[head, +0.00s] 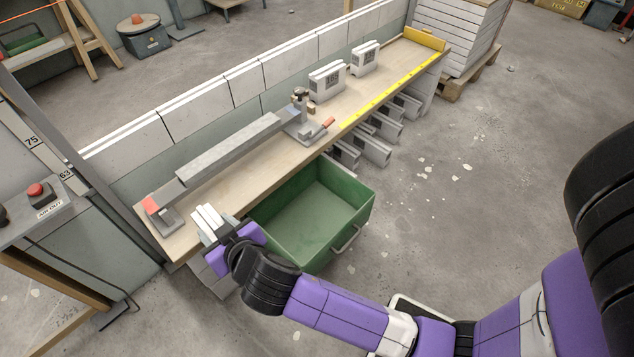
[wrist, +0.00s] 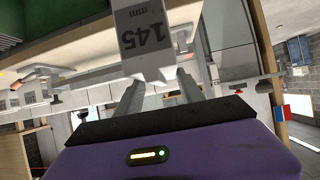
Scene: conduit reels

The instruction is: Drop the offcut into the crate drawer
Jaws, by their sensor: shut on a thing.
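The offcut is a pale block marked "145 mm" (wrist: 146,40). In the wrist view it sits between the two fingers of my gripper (wrist: 160,92), which is shut on it. In the head view my gripper (head: 213,226) is at the bench's near left end, left of the open drawer, with pale pieces showing at its tip. The crate drawer (head: 318,208) is a green box pulled out from under the bench, with a handle on its front. Its visible floor looks empty. A green surface (wrist: 65,18) also shows at the top left of the wrist view.
The wooden bench (head: 228,175) carries a long grey channel (head: 228,146), a clamp (head: 305,122) and upright pale blocks (head: 326,82). Several pale conduit pieces (head: 375,150) stick out below it. A red button box (head: 38,195) stands at left. The floor at right is mostly clear.

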